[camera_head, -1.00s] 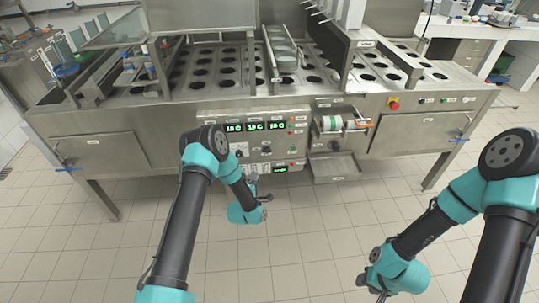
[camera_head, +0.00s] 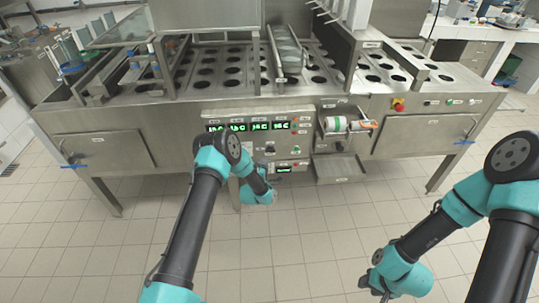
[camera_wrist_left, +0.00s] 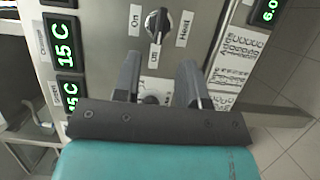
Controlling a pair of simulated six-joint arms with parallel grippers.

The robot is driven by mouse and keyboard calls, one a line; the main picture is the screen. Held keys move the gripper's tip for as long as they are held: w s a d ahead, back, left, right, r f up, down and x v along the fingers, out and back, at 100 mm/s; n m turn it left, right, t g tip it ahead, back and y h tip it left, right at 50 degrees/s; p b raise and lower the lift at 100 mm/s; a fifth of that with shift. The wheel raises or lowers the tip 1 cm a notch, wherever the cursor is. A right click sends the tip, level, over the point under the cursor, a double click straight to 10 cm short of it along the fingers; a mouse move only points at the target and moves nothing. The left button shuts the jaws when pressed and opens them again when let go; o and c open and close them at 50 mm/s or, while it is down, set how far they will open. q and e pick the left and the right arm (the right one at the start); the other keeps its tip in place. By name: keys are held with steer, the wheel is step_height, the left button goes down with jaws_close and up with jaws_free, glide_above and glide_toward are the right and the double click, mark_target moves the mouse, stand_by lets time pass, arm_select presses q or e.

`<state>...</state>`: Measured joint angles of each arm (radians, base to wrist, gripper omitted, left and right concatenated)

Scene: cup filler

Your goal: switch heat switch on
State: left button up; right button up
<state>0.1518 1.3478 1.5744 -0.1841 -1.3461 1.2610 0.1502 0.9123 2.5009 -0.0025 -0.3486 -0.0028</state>
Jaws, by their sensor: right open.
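The heat switch (camera_wrist_left: 158,24) is a black rotary knob on the metal panel, at the top of the left wrist view. Labels reading On, Off and Heat surround it, and its handle seems to point toward Off. My left gripper (camera_wrist_left: 158,64) is open, its two fingers apart and empty, just below the knob in that view. In the head view my left gripper (camera_head: 268,187) is low in front of the machine's control panel, partly hidden by its wrist. My right gripper (camera_head: 382,291) is open, above the floor at the lower right, far from the panel.
Green temperature displays (camera_head: 248,126) sit on the panel. Another round part (camera_wrist_left: 152,99) shows between my left fingers. A labelled roll (camera_head: 336,124) and a metal tray (camera_head: 338,168) are right of the panel. The tiled floor in front is clear.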

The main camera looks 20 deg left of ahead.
mark_target(270, 151)
arm_select(q)
steer(key=w, duration=0.8)
steer(key=shift+d, duration=0.1)
jaws_close()
